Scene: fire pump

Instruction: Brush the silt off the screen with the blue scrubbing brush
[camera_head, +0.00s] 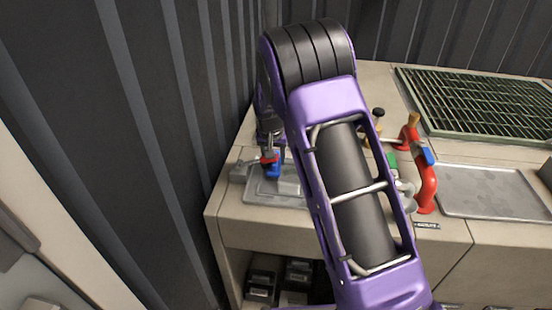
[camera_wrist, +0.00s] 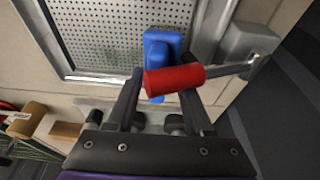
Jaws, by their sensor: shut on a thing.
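In the wrist view, my gripper (camera_wrist: 163,90) has its dark fingers on either side of the blue scrubbing brush (camera_wrist: 161,42) and is shut on it. The brush lies over the perforated screen (camera_wrist: 100,30); I cannot tell whether it touches. A red cylindrical grip (camera_wrist: 174,80) on a metal rod crosses in front of the brush and hides part of it and of the right finger. In the head view, the brush (camera_head: 273,170) shows blue beneath the red grip (camera_head: 268,158), over the grey screen tray (camera_head: 255,193).
A grey block (camera_wrist: 248,45) stands beside the screen, at the rod's end. Right of my arm are a red pipe fitting (camera_head: 428,188), a flat grey tray (camera_head: 490,192) and a green grating (camera_head: 480,103). A dark corrugated wall (camera_head: 165,120) is close on the left.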

